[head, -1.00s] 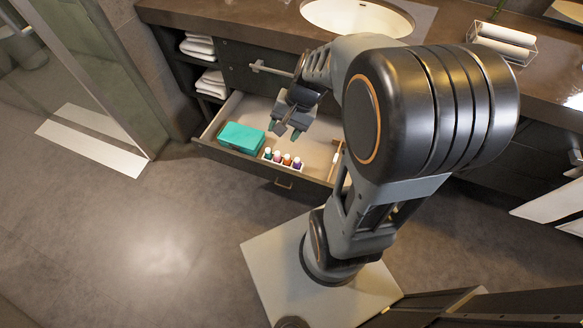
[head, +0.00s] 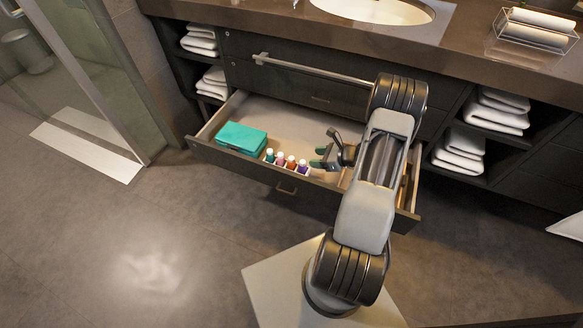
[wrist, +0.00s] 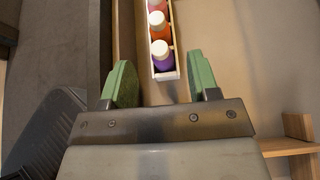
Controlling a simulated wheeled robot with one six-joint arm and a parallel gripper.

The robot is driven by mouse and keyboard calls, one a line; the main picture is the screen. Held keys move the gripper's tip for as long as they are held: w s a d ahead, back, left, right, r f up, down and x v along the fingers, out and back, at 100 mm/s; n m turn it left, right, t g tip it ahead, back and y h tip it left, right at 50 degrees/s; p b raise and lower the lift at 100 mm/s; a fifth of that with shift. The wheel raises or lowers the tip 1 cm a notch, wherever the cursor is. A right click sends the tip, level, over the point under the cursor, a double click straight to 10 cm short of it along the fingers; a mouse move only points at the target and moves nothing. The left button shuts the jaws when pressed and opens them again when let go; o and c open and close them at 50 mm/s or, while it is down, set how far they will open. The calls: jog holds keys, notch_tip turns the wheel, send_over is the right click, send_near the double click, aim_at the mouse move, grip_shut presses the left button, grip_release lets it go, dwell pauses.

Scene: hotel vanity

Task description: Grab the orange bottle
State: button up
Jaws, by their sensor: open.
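The orange bottle (head: 290,162) has a white cap and stands upright in a small white tray (wrist: 167,76) in the open drawer. It also shows near the top of the wrist view (wrist: 160,31). The purple bottle (head: 302,168) stands at the tray's right end, between my gripper and the orange bottle. A pink bottle (head: 279,159) and a teal bottle (head: 269,155) stand on the other side. My gripper (head: 318,158) is open and empty, just right of the tray, its green fingertips pointing left along the row. No bottle is between its fingers.
The open drawer (head: 240,171) also holds a teal box (head: 242,138) left of the bottles. The drawer front runs close along the row. A long handle bar (head: 315,70) sticks out above, under the countertop (head: 255,22). The drawer floor behind the bottles is clear.

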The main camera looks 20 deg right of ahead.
aim_at(293, 158)
jog(key=b+x, duration=0.1)
jog(key=x, duration=0.4)
jog(key=b+x, duration=0.1)
jog(key=x, duration=0.4)
jog(key=shift+s+a+r, duration=0.15)
jog(key=shift+a, duration=0.1)
grip_shut()
